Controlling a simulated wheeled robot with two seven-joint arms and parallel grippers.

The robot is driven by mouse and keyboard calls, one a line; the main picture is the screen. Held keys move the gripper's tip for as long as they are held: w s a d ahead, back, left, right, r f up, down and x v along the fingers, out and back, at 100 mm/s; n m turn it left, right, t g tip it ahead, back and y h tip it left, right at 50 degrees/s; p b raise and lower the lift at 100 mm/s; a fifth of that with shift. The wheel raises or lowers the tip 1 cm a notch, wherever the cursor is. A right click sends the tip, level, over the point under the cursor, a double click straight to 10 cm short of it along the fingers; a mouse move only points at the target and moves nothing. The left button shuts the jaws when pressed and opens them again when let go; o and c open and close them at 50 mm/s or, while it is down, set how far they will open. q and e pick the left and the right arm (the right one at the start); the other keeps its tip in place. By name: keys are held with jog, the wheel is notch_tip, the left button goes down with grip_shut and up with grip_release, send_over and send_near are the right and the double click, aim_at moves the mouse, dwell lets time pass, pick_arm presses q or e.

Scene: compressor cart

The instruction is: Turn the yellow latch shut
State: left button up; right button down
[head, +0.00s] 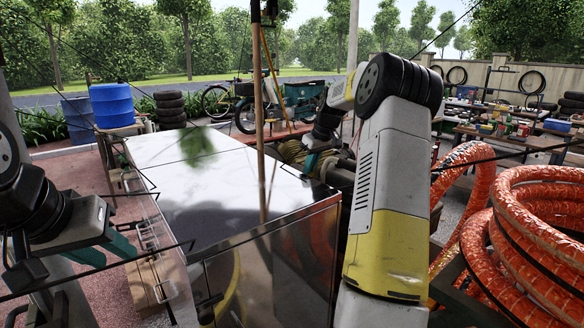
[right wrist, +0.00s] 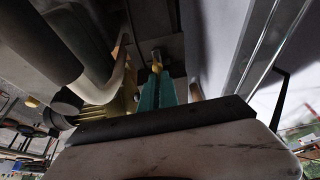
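The yellow latch (right wrist: 156,67) shows as a small yellow piece at the fingertips of my right gripper (right wrist: 157,78) in the right wrist view. The two teal fingers stand close together, with the latch in line with the gap between their tips. Whether they touch or pinch it I cannot make out. In the head view my right gripper (head: 312,161) reaches down behind the far right corner of the metal cabinet (head: 215,180), and the latch is hidden there. My left gripper (head: 104,250) is at the left, its teal fingers apart and empty, beside the cabinet's near left side.
Orange coiled hose (head: 540,235) fills the right side. Blue barrels (head: 112,105) and stacked tyres (head: 170,108) stand at the back left. In the right wrist view a pale pipe (right wrist: 100,55) curves close by on the left.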

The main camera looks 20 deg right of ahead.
jog(key=shift+s+f, duration=0.1)
jog(key=c, duration=1.6)
grip_release()
jog(key=v, duration=0.8)
jog(key=shift+a, duration=0.1)
